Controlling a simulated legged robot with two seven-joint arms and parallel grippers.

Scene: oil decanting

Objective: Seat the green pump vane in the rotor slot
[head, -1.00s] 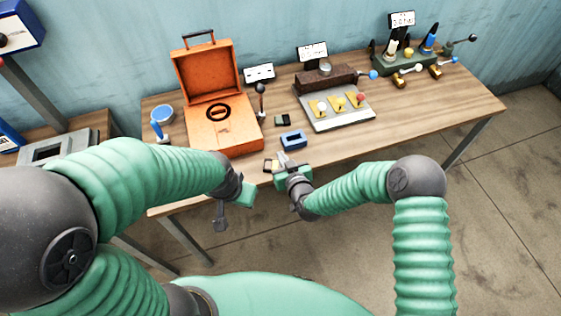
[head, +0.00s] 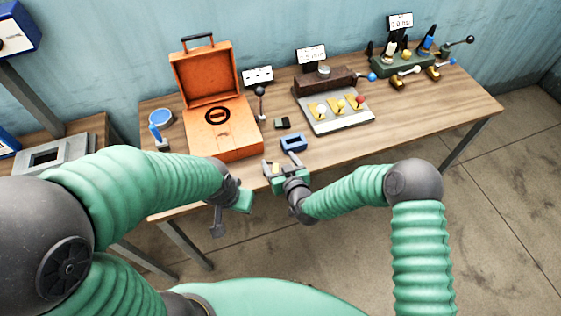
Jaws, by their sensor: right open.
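I cannot pick out the green pump vane with certainty. A small dark greenish block (head: 282,123) lies on the table right of the orange case. The orange case (head: 222,143) stands open, with a black ring and a bar-like mark (head: 217,116) on its deck; I cannot tell whether this is the rotor slot. My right gripper (head: 281,163) is open at the table's front edge, its fingers pointing toward a blue hollow block (head: 292,142). A small pale thing shows near its fingers, too small to name. My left gripper (head: 218,224) hangs in front of the table edge; its jaws are unclear.
A grey panel with coloured knobs (head: 341,118) and a brown block (head: 324,80) stand mid-table. A green rack (head: 402,64) stands at the back right. The wooden table (head: 400,110) is bare at front right.

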